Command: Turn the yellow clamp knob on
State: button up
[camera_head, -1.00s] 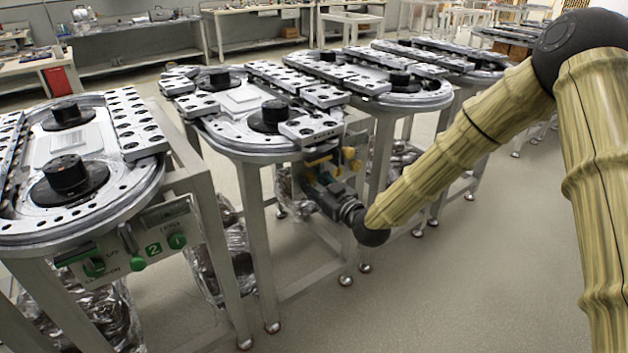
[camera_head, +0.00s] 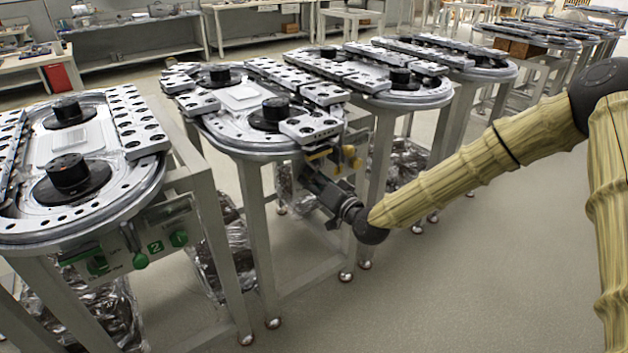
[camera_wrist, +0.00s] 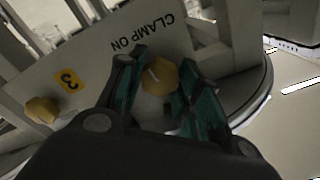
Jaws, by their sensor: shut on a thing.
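The yellow clamp knob (camera_wrist: 159,77) shows in the wrist view on a light panel, under the lettering "CLAMP ON". A pale mark runs across its face. My gripper (camera_wrist: 160,92) has its green-padded fingers on either side of the knob and is shut on it. In the head view my gripper (camera_head: 318,180) reaches the front panel of the middle ring-track table (camera_head: 250,150); the knob it holds cannot be made out clearly there.
A second yellow knob (camera_wrist: 42,110) sits beside a yellow "3" label (camera_wrist: 69,80) on the same panel. The left table carries a green-knob panel (camera_head: 140,245). Table legs stand close by; the floor (camera_head: 420,300) at front right is clear.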

jog(key=shift+m, duration=1)
jog(key=o, duration=1)
jog(key=v, duration=1.2)
